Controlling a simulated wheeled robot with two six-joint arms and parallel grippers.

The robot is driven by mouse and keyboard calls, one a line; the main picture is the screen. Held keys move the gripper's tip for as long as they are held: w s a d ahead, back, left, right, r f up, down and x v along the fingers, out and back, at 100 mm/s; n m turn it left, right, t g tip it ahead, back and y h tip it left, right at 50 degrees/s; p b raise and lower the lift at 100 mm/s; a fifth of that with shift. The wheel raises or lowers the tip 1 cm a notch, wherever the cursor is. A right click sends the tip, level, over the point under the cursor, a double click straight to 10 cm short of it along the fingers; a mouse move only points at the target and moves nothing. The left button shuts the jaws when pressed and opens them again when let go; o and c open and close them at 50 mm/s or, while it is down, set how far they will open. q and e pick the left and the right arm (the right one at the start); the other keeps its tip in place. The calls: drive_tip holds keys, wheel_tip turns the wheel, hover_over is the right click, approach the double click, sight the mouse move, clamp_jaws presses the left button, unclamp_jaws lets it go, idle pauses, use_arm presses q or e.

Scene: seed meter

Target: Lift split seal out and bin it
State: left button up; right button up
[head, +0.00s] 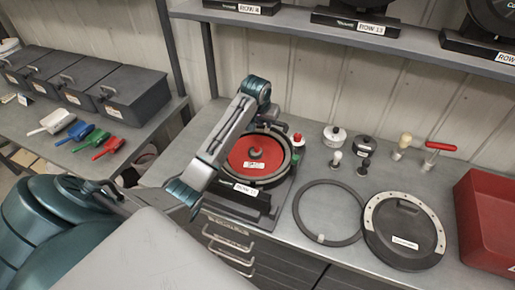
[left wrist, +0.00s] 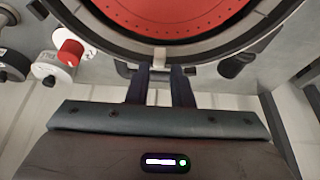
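The seed meter, with a red disc (head: 257,160) and a dark outer rim, sits on the bench in a base labelled ROW. A dark ring (left wrist: 92,38) surrounds the disc in the left wrist view, with a small pale tab (left wrist: 160,56) on it; whether the ring is split does not show. My left gripper (left wrist: 160,72) is at the meter's far rim, its two fingers close together at the tab. Whether they grip it or only flank it is unclear. The arm hides part of the meter in the head view. A red bin (head: 480,225) stands at the right. My right gripper is out of view.
A loose dark ring (head: 297,212) with a pale tab and a round black cover (head: 403,232) lie on the bench. Small knobs and a red T-handle (head: 441,146) stand behind. A shelf (head: 300,24) hangs above. Dark boxes (head: 120,95) and coloured scoops (head: 105,147) are left.

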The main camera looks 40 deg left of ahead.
use_arm(q)
drive_tip(key=p+x, duration=0.2)
drive_tip(key=x, duration=0.1)
drive_tip(key=shift+w+f+p, duration=0.1)
drive_tip(key=shift+w+p, duration=0.05)
drive_tip(key=shift+p, duration=0.15)
drive_tip(key=shift+w+f, duration=0.1)
drive_tip(key=shift+f, duration=0.2)
drive_tip(key=shift+w+a+f, duration=0.1)
drive_tip(key=shift+w+f, duration=0.1)
drive_tip(key=shift+f, duration=0.15)
drive_tip(key=shift+r, duration=0.1)
clamp_jaws()
drive_tip(key=shift+r, duration=0.25)
wheel_tip(320, 180, up, 9)
drive_tip(key=b, duration=0.4)
drive_tip(key=shift+r, duration=0.25)
